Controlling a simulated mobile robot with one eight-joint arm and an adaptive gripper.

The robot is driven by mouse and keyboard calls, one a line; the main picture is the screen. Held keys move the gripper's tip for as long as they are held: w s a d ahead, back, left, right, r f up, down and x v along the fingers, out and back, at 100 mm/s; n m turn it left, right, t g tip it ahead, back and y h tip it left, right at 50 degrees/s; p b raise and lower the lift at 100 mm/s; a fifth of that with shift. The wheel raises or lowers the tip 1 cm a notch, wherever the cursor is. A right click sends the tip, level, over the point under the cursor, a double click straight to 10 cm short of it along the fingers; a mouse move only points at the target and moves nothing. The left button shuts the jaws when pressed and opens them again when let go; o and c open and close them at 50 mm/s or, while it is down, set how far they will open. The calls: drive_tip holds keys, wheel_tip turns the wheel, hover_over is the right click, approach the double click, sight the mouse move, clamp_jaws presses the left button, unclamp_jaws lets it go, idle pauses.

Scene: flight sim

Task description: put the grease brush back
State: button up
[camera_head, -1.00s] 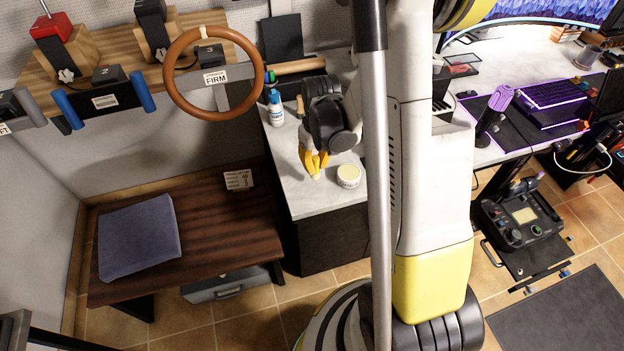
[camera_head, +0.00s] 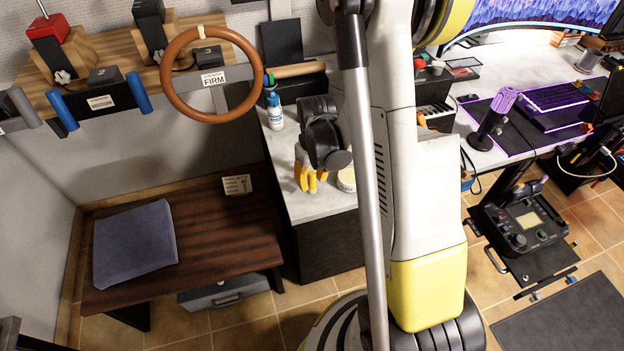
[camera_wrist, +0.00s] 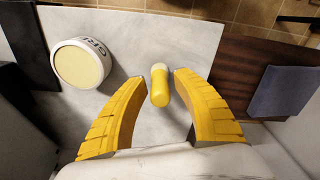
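My gripper (camera_head: 312,187) is low over the front of the pale counter, its yellow fingers apart. In the wrist view my gripper (camera_wrist: 160,78) is open, with a finger on either side of a short yellow piece with a pale end (camera_wrist: 160,87), which looks like the grease brush. A narrow gap shows on both sides of it. It appears foreshortened; I cannot tell whether it stands or lies. The round white grease tin (camera_wrist: 82,63), with a cream top and partly readable lettering, is to its left. In the head view the tin (camera_head: 347,180) is partly covered by my arm.
A white bottle (camera_head: 275,111) stands farther back on the counter (camera_head: 302,208). A dark wooden bench (camera_head: 215,235) with a blue-grey cushion (camera_head: 135,243) is to the left, lower than the counter. A brown steering wheel (camera_head: 212,75) hangs above. The counter edge is close to my gripper.

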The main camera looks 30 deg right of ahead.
drive_tip(key=r+p, duration=0.1)
drive_tip(key=r, duration=0.3)
drive_tip(key=r+p, duration=0.2)
drive_tip(key=r, duration=0.2)
drive_tip(key=r+p, duration=0.2)
drive_tip(key=r, duration=0.2)
drive_tip(key=shift+s, duration=0.35)
drive_tip(key=s+a+r+t, duration=0.3)
drive_tip(key=s+a+r, duration=0.2)
drive_tip(key=r, duration=0.3)
drive_tip(key=s+a+r+t, duration=0.3)
drive_tip(key=s+a+r, duration=0.2)
drive_tip(key=a+r, duration=0.3)
drive_tip(key=shift+a+r, duration=0.25)
drive_tip(key=shift+r, duration=0.4)
